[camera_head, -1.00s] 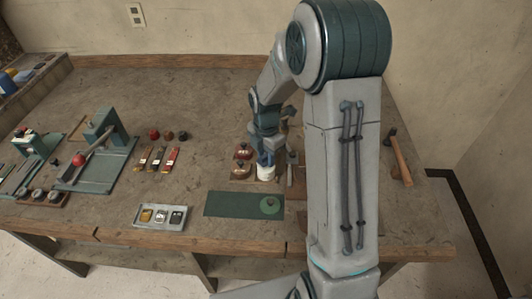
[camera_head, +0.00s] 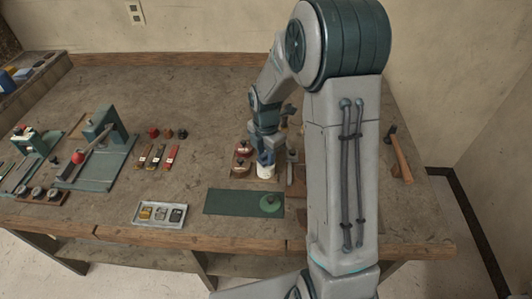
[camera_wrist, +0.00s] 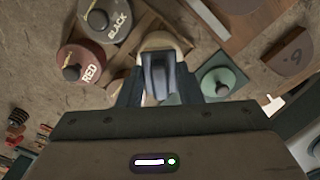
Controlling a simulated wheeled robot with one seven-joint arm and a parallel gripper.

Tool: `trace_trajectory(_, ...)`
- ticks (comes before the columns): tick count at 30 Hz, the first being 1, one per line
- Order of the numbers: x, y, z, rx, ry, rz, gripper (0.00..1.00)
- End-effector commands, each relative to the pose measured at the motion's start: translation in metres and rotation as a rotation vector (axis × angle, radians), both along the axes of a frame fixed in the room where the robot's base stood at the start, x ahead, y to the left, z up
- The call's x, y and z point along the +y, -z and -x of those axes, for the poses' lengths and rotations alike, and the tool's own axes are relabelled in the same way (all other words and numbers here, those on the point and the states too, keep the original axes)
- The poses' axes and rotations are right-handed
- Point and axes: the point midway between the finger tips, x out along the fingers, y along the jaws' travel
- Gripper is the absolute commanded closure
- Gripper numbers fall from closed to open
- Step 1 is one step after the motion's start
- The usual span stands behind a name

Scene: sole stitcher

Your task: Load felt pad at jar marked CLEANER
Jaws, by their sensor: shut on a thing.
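My gripper (camera_head: 265,157) points down over a white, cream-topped jar (camera_head: 265,171) behind the green mat. In the wrist view my gripper (camera_wrist: 158,88) is shut on a grey-blue block (camera_wrist: 157,68), seen between the fingers. I cannot tell whether this block carries the felt pad; its lower end is hidden. The cream jar top (camera_wrist: 165,42) shows just beyond the block, and I cannot tell whether they touch. No CLEANER label is readable in either view.
Jars marked RED (camera_wrist: 85,70) and BLACK (camera_wrist: 105,18) stand close on the left. A green knobbed piece (camera_wrist: 222,82) is close on the right. The green mat (camera_head: 230,202) lies in front. A hammer (camera_head: 398,155) lies at the right.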

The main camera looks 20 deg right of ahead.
Motion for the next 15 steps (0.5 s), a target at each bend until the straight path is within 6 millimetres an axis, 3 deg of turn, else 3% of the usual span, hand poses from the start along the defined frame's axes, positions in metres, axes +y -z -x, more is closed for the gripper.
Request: trace_trajectory(15,0.0,0.007,0.0001,0.0,0.0,0.0,0.86)
